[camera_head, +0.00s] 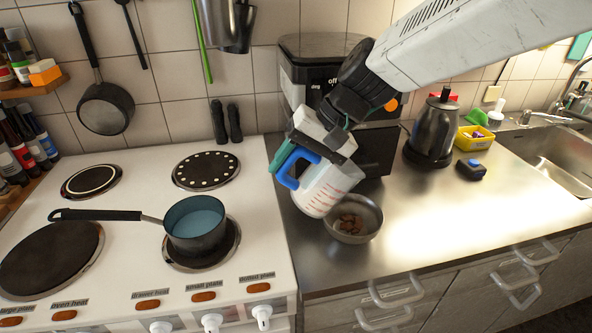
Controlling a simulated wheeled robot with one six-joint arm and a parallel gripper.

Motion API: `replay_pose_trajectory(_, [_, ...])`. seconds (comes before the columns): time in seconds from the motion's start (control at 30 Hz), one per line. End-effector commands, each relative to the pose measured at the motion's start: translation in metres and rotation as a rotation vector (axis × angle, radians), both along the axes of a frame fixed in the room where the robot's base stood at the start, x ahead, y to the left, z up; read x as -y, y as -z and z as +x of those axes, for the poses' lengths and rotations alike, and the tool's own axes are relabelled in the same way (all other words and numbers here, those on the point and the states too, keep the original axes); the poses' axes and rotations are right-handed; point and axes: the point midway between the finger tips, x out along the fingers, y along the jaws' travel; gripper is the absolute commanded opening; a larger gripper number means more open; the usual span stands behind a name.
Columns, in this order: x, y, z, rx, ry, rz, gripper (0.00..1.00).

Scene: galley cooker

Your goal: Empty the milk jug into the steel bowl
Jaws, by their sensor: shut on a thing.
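The milk jug (325,190) is a clear, whitish measuring jug with red markings and a blue handle (286,171). It is tilted and held up beside and partly over the steel bowl (357,237). My gripper (291,160) is shut on the jug at its handle side. The bowl stands on the steel counter near its front left, with brown pieces (350,223) inside. The jug hides part of the bowl's left rim. No stream of milk shows, and how much milk is in the jug I cannot tell.
The white cooker (130,225) on the left bears a dark pan (195,228) with bluish liquid. Behind the bowl stands a black machine (375,150). A kettle (432,130), yellow tub (474,138) and sink (550,160) are to the right. Counter right of the bowl is clear.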

Motion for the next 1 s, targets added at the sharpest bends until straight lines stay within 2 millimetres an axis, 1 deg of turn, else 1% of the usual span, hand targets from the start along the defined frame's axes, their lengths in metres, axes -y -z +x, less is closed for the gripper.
replay_pose_trajectory(0.3, [0.001,-0.001,0.0,-0.003,0.002,0.01,0.21])
replay_pose_trajectory(0.7, [0.006,-0.01,0.001,-0.033,0.003,0.194,0.21])
replay_pose_trajectory(1.0, [0.006,-0.011,0.001,-0.033,0.001,0.207,0.21])
